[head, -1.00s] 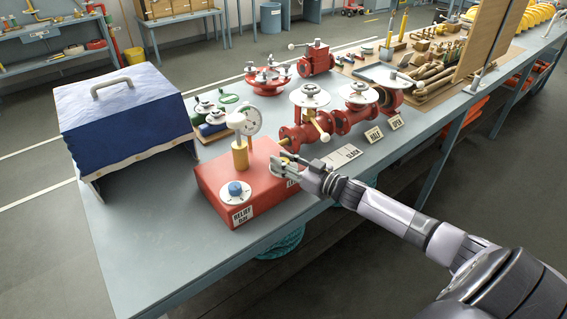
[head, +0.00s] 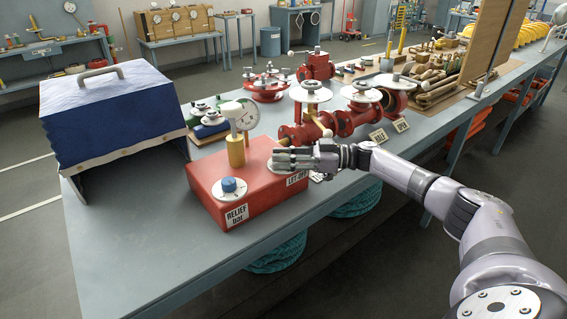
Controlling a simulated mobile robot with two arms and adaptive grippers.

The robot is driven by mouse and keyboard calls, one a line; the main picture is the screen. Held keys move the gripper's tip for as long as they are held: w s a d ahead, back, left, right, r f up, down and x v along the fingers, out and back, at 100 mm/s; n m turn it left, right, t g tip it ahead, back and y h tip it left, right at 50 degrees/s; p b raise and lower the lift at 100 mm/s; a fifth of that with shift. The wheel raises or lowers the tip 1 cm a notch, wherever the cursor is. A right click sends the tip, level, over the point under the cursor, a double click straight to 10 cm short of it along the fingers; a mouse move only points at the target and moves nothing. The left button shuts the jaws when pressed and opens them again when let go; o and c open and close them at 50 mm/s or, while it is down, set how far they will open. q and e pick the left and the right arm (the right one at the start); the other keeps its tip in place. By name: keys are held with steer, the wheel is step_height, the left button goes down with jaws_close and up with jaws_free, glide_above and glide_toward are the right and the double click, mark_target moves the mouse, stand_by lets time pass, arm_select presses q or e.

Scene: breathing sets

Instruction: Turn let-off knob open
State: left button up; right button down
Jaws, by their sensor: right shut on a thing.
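The red box (head: 262,204) stands near the bench's front edge, with a "LET OFF" label (head: 297,178) at its right front corner. My right gripper (head: 281,160) reaches in from the right, low over the box top above that label. It is shut on the let-off knob, which its fingers mostly hide, so the knob's angle cannot be told. The blue relief knob (head: 229,186) sits on a white dial at the box's left front, apart from the gripper. My left gripper is not in view.
A gauge (head: 244,117) on a brass post rises behind the gripper. Red valves with white handwheels (head: 361,93) line the bench to the right. A blue-covered hood (head: 112,112) stands at left. The bench's front left is bare.

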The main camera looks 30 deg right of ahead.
steer(key=shift+r, duration=0.15)
steer(key=c, duration=1.2)
jaws_free()
steer(key=v, duration=1.2)
steer(key=shift+w, duration=0.1)
